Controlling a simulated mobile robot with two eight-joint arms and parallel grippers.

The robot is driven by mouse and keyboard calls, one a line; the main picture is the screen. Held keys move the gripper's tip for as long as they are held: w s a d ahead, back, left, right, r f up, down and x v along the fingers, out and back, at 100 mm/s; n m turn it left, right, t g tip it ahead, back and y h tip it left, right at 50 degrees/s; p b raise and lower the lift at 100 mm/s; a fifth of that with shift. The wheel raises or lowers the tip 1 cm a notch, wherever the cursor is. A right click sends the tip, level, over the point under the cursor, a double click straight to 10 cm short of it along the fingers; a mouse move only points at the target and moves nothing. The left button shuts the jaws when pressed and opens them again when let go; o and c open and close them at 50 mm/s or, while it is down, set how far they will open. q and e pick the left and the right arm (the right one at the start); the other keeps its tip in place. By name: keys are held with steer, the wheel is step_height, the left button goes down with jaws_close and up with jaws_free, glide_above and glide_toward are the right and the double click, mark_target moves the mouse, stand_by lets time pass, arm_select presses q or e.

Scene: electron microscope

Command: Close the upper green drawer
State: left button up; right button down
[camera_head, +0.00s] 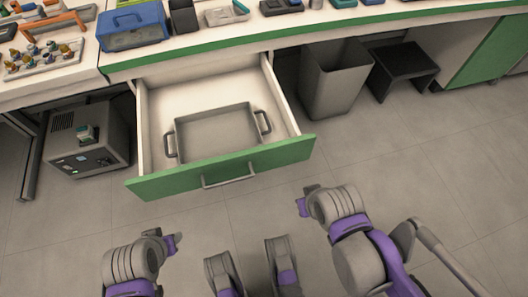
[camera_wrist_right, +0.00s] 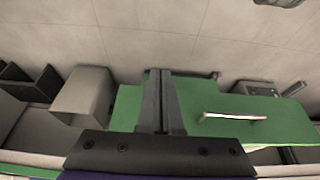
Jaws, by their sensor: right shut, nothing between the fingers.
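The upper green drawer is pulled out, its green front (camera_head: 222,167) facing me with a metal bar handle (camera_head: 229,176). A grey tray (camera_head: 215,131) with two dark handles lies inside it. In the right wrist view the green front (camera_wrist_right: 285,122) and its handle (camera_wrist_right: 232,116) appear behind and right of the fingers. My right gripper (camera_head: 302,206) is just in front of the drawer's right end; its fingers (camera_wrist_right: 160,73) are shut and empty. I cannot tell whether they touch the front. My left gripper (camera_head: 176,242) is lower left, apart from the drawer; its fingers are too small to read.
A grey bin (camera_head: 334,80) and a black stool (camera_head: 403,68) stand right of the drawer under the bench. A grey machine (camera_head: 88,142) stands on the left. A blue box (camera_head: 133,27) sits on the bench top. The floor in front is clear.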

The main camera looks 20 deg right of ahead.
steer(key=w+d+r+n+t+y+p, duration=0.1)
steer(key=w+d+r+n+y+p, duration=0.2)
steer(key=r+n+p, duration=0.4)
steer(key=w+d+r+n+y+p, duration=0.2)
steer(key=d+r+n+p, duration=0.25)
steer(key=n+p, duration=0.4)
steer(key=n+b, duration=0.1)
steer(key=b, duration=0.5)
glide_toward(288, 149)
steer(key=shift+x, duration=2.25)
